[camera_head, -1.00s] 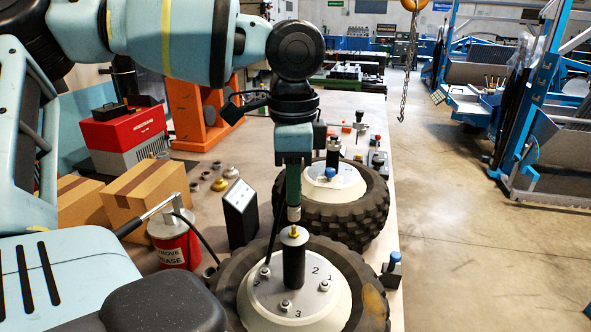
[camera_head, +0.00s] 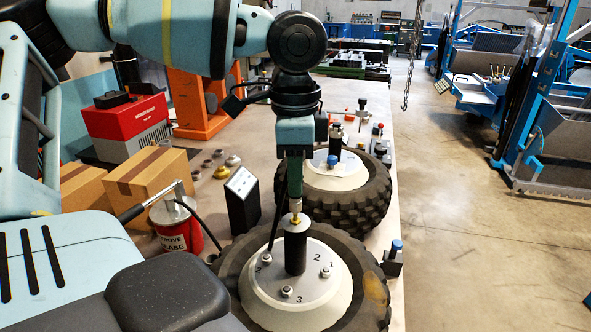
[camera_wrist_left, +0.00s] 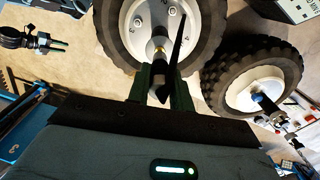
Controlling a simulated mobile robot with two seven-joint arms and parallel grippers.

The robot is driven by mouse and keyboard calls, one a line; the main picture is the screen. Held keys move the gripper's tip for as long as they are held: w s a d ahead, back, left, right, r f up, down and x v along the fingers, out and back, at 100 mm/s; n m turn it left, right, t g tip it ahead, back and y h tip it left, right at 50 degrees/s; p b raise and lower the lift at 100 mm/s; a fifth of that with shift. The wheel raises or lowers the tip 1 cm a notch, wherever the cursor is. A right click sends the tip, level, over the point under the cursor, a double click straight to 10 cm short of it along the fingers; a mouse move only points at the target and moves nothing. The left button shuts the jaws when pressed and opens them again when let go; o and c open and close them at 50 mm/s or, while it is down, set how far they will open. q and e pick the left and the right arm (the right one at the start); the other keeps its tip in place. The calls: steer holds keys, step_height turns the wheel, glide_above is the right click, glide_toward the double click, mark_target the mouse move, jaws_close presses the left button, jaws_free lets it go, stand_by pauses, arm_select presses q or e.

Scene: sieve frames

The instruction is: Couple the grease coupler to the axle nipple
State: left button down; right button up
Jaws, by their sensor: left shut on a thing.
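My left gripper (camera_head: 296,190) is shut on the grease coupler (camera_head: 296,206), a silver, roughly cylindrical piece pointing down. The brass axle nipple (camera_head: 295,219) stands on top of the black axle post (camera_head: 295,252) at the near wheel's hub. The coupler's lower end is right at the nipple's tip; I cannot tell whether it is seated. The left wrist view shows the green fingers (camera_wrist_left: 160,90) around the coupler, with the brass nipple (camera_wrist_left: 159,53) just beyond it. A black hose (camera_head: 276,222) hangs beside the fingers.
The near wheel's white hub (camera_head: 258,300) has numbered bolts. A second wheel (camera_head: 372,200) stands behind it. A red grease pump (camera_head: 178,228), a black upright box (camera_head: 242,198) and cardboard boxes (camera_head: 150,178) stand to the left. Open floor (camera_head: 460,250) lies right of the table.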

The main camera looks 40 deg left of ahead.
arm_select(q)
steer(key=shift+f, duration=0.8)
steer(key=c, duration=1.2)
jaws_free()
steer(key=shift+o, duration=0.2)
steer(key=shift+r, duration=3.95)
